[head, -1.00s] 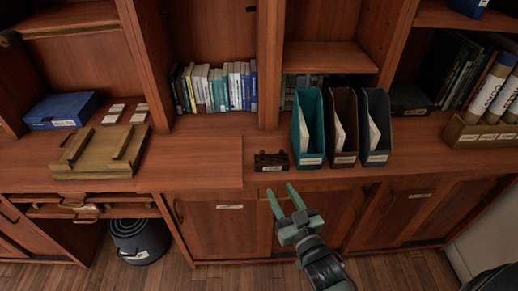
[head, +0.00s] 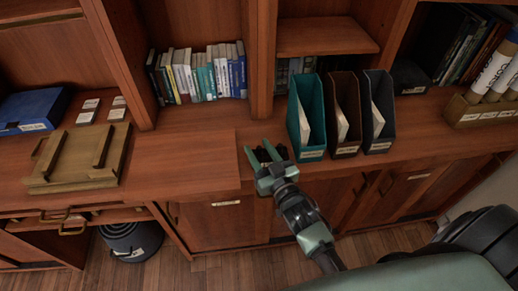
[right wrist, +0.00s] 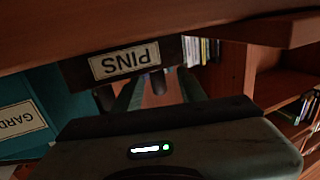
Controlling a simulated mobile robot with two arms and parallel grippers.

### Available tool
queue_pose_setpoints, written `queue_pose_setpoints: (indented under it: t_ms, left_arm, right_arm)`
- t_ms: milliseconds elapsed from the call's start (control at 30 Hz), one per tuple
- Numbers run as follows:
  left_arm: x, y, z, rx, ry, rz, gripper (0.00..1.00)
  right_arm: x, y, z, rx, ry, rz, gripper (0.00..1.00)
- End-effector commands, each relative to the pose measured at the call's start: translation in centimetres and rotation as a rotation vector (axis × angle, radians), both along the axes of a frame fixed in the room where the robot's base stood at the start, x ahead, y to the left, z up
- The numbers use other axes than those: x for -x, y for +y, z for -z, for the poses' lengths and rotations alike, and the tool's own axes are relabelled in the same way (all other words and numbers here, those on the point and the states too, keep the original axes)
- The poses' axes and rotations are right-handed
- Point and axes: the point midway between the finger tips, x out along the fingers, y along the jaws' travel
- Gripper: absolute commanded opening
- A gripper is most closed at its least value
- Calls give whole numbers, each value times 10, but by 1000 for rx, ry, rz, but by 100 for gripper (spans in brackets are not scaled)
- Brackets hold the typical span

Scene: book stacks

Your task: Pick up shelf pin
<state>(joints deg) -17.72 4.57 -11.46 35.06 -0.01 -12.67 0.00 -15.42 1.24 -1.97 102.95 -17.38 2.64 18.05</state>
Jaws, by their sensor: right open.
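A small dark pin holder (head: 264,154) sits on the wooden counter, mostly hidden behind my right gripper in the head view. In the right wrist view, which looks upside down, the holder (right wrist: 79,74) carries a white label reading "PINS". Dark rounded shelf pins (right wrist: 158,82) show at the holder, one of them between my fingers. My right gripper (head: 266,152) is open, its two fingers reaching over the holder. In the right wrist view the fingers (right wrist: 158,93) are apart and nothing is visibly gripped. My left gripper is not in view.
A teal magazine file (head: 304,118), a brown one (head: 342,145) and a dark one (head: 377,140) stand close to the right of the holder. Left lies a wooden tray (head: 75,178) and bare counter (head: 190,165). Books (head: 200,75) stand behind.

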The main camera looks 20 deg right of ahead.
Motion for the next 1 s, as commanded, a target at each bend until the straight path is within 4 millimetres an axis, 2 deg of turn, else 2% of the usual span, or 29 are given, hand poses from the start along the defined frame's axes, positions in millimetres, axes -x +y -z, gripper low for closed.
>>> queue_pose_setpoints:
  t_ms: [100, 200, 467, 500, 633, 1000]
  left_arm:
    - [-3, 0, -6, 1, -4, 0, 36]
    - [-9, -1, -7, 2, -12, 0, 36]
    - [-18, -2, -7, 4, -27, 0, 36]
    - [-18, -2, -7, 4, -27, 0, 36]
    - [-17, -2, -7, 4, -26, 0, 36]
    - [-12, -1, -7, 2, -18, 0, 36]
  right_arm:
    - [-20, 0, -4, 1, -2, 0, 41]
    - [-29, 0, -3, 1, -1, 0, 41]
    - [-32, 1, -1, 0, 1, 0, 41]
    - [-32, 1, -1, 0, 0, 0, 36]
    - [-32, 1, -1, 0, 0, 0, 0]
    - [-32, 0, -3, 0, -1, 0, 0]
